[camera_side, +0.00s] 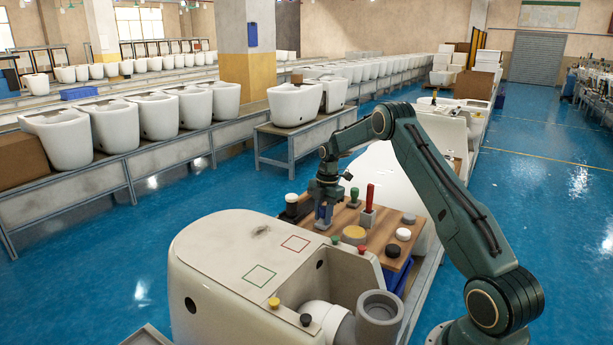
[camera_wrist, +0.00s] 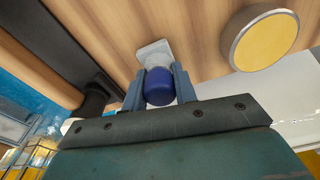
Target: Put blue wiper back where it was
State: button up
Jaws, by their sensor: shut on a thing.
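The blue wiper shows in the wrist view as a dark blue rounded handle (camera_wrist: 159,88) with a pale grey-white base (camera_wrist: 153,53) beyond it. My gripper (camera_wrist: 160,90) is shut on the handle, with one finger on each side. In the side view my gripper (camera_side: 324,212) points down over the left part of a wooden board (camera_side: 340,217). The wiper's pale base (camera_side: 322,225) shows just below the fingers, at the board. Whether it rests on the board or hangs slightly above it is hard to tell. Most of the handle is hidden by the fingers there.
A red-handled tool (camera_side: 369,200), a green-handled one (camera_side: 353,197) and a black-and-white cylinder (camera_side: 291,205) stand near my gripper. A white toilet body (camera_side: 225,260) stands in front.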

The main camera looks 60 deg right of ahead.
jog(key=o, duration=0.9)
jog(key=shift+f, duration=0.1)
jog(key=shift+o, duration=0.2)
jog(key=r, duration=0.4)
jog(key=d+r, duration=0.1)
jog(key=r, duration=0.7)
jog(key=shift+s+d+r, duration=0.1)
jog(key=shift+s+d, duration=0.05)
jog(key=shift+d, duration=0.05)
